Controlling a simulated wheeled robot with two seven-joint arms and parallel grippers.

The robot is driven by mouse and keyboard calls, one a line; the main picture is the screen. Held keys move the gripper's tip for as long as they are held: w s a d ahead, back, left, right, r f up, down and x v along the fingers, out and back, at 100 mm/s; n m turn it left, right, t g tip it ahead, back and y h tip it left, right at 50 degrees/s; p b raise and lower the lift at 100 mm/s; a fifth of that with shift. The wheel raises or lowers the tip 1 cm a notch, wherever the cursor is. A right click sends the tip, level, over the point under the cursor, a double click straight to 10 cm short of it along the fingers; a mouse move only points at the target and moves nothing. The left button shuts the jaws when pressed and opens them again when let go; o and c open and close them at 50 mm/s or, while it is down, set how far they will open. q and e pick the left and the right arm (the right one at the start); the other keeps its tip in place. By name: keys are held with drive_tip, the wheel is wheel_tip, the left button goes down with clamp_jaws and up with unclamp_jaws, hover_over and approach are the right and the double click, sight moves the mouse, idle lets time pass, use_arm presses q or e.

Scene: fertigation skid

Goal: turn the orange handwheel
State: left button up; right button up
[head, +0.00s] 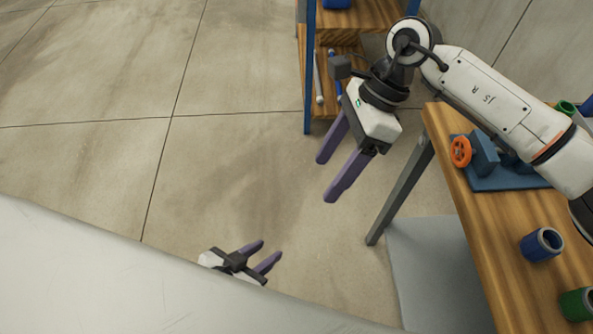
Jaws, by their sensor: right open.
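The orange handwheel (461,151) is a small spoked wheel on the left face of a blue valve body (484,152) on the wooden bench. My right gripper (332,180) is open and empty over the floor, left of the bench and apart from the handwheel. Its two purple fingers point down and left. My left gripper (270,252) is low at the bottom of the view, with its two purple fingers spread apart and nothing between them. It is far from the handwheel. My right forearm hides part of the bench behind the valve.
The wooden bench (476,238) has a grey leg (402,190) near my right gripper. A blue cup (541,245) and a green cup (577,304) stand on it. A shelf unit (309,60) stands at the back. The floor (90,110) at left is clear.

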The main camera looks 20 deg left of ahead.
drive_tip(key=s+a+m+g+y, duration=0.1)
drive_tip(key=s+a+y, duration=0.2)
drive_tip(key=a, duration=0.2)
drive_tip(key=shift+s+a+r+g, duration=0.15)
drive_tip(key=shift+s+r+g, duration=0.15)
drive_tip(key=shift+s+r, duration=0.1)
